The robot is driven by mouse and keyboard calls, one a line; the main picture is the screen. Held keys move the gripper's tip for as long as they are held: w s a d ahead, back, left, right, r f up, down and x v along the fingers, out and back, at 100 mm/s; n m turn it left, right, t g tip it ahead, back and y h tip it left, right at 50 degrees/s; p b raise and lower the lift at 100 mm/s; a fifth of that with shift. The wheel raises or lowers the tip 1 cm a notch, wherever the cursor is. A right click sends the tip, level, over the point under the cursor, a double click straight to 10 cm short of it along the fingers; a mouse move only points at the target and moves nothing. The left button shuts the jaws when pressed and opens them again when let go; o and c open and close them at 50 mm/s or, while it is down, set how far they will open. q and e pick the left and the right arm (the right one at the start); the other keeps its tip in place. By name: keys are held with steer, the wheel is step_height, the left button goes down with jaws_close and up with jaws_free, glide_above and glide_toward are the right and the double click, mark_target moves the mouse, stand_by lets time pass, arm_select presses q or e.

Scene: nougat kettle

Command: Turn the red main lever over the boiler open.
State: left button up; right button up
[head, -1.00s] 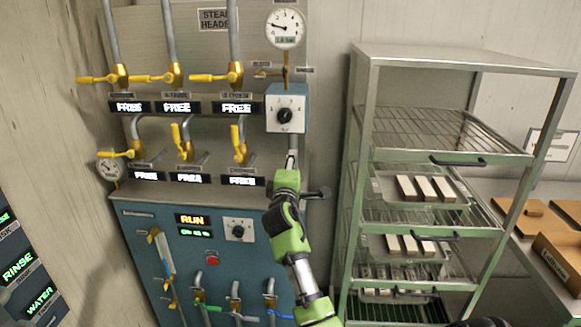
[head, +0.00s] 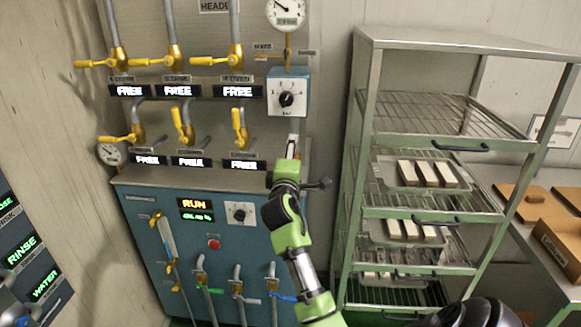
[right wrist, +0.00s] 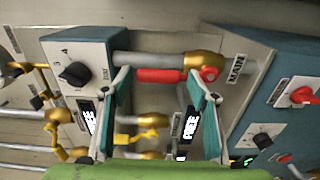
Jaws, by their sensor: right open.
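The red main lever (right wrist: 158,76) shows in the right wrist view, joined to a brass valve (right wrist: 203,68) on a grey pipe beside the MAIN label (right wrist: 236,70). It runs alongside the pipe. My right gripper (right wrist: 158,84) is open, its two fingers apart across the lever's length. I cannot tell whether they touch it. In the head view my right gripper (head: 292,150) is in front of the pipe below the dial box, and I cannot make out the lever there. The blue boiler (head: 180,235) stands below. My left gripper is not in view.
Yellow-handled valves (head: 180,125) and FREE displays line the panel left of the gripper. The dial box (head: 288,92) is just above it. A metal rack (head: 440,40) with trays of bars stands close on the right.

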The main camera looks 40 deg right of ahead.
steer(key=v, duration=0.9)
